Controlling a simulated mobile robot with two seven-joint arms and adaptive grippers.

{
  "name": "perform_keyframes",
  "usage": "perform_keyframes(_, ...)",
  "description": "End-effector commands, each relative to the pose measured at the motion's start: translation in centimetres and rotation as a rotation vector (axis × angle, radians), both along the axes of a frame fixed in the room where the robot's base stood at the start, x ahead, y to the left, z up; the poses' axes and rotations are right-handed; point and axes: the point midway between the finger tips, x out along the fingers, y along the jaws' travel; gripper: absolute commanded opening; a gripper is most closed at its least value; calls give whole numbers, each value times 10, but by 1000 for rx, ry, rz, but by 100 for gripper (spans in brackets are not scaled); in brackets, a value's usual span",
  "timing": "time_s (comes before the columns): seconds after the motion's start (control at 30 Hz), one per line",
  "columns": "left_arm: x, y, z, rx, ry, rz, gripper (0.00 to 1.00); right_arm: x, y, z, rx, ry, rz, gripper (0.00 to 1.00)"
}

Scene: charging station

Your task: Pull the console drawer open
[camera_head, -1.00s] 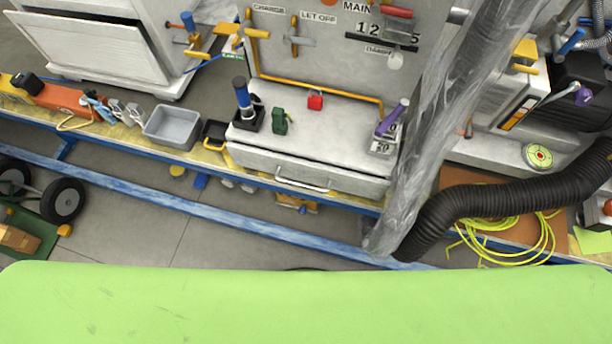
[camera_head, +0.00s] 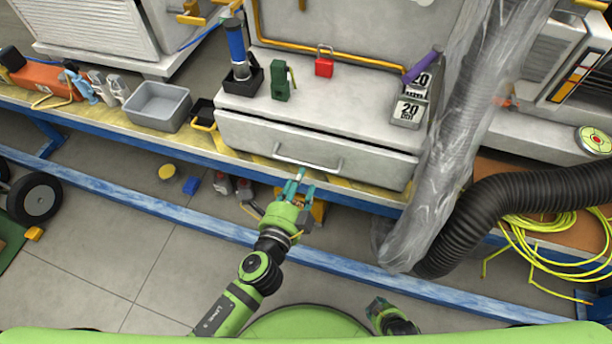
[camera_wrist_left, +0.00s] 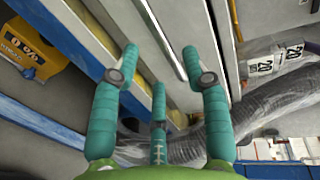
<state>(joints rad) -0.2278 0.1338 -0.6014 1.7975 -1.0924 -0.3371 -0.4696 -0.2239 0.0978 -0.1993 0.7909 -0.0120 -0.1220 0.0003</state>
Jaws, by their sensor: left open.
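The console drawer (camera_head: 365,165) is a pale grey front under the console top, and it looks shut. Its bar handle (camera_head: 325,165) is a curved metal bar on the drawer front.
A blue rail (camera_head: 165,208) runs below the bench edge. A plastic-wrapped column (camera_head: 435,180) and a black hose (camera_head: 510,203) stand right of the drawer. A grey bin (camera_head: 160,106) sits left. A red padlock (camera_head: 324,66) stands on the console. The floor in front is open.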

Motion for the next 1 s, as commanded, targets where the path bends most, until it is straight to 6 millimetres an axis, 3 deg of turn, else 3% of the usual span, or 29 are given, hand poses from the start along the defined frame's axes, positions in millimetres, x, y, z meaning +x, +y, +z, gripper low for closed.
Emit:
perform_keyframes(0.4,54,-18,-11,-2,3,1,46,8,0,1,2,-18,1,40)
perform_keyframes(0.77,61,-20,-12,-5,5,1,46,10,1,2,3,-24,1,40)
perform_keyframes(0.8,61,-20,-12,-5,5,1,38,10,1,2,2,-24,1,40)
perform_keyframes(0.9,61,-20,-12,-5,5,1,0,11,1,2,2,-24,1,40)
perform_keyframes(1.0,61,-20,-12,-5,5,1,0,11,1,2,2,-24,1,40)
